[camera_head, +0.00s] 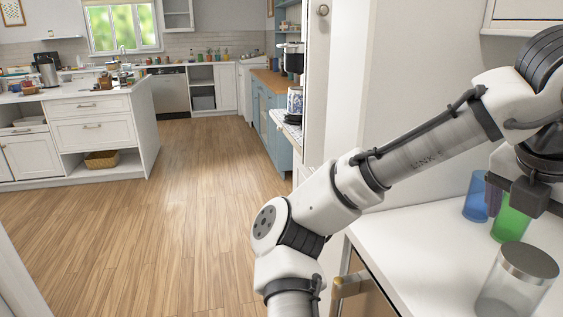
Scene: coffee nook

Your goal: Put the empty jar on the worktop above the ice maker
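A clear, empty-looking jar (512,288) with a grey metal lid stands upright on the white worktop (405,238) at the lower right. Its lower part is cut off by the frame edge. My gripper (515,197) is above the worktop at the right edge, behind and above the jar and apart from it. Its dark fingers point down near the coloured cups. Whether they are open or shut is unclear. An appliance front with a handle (350,286) shows under the worktop's left edge; I cannot tell if it is the ice maker.
A blue cup (475,200) and a green cup (509,222) stand on the worktop behind the jar, close to my gripper. The worktop left of the jar is bare. A wall stands behind it. Wooden floor (170,220) lies open to the left, with a white island (95,135) beyond.

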